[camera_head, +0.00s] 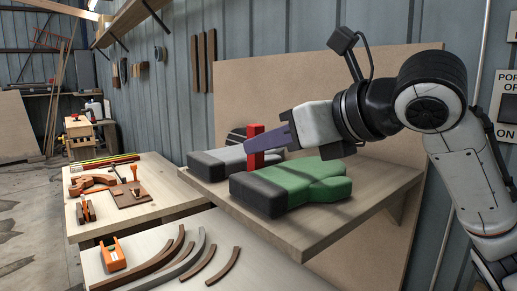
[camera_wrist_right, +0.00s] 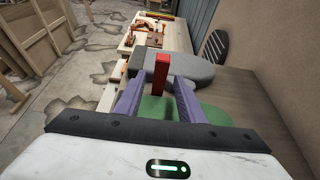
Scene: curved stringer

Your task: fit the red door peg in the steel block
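The red door peg (camera_head: 255,145) stands upright beside the grey steel block (camera_head: 212,162), and overlaps it in the head view. My right gripper (camera_head: 258,146) reaches in from the right at the peg's height. In the right wrist view, its two purple fingers (camera_wrist_right: 158,92) stand on either side of the peg (camera_wrist_right: 161,72), with what looks like a narrow gap on each side. The steel block (camera_wrist_right: 185,70) lies beyond the fingertips there. My left gripper is out of view.
A green block (camera_head: 292,187) lies in front of the grey one on a wooden shelf (camera_head: 345,212). A workbench (camera_head: 155,215) at the left holds orange tools. Curved strips (camera_head: 190,258) lie on a board in front. A tall panel (camera_head: 300,85) stands behind the shelf.

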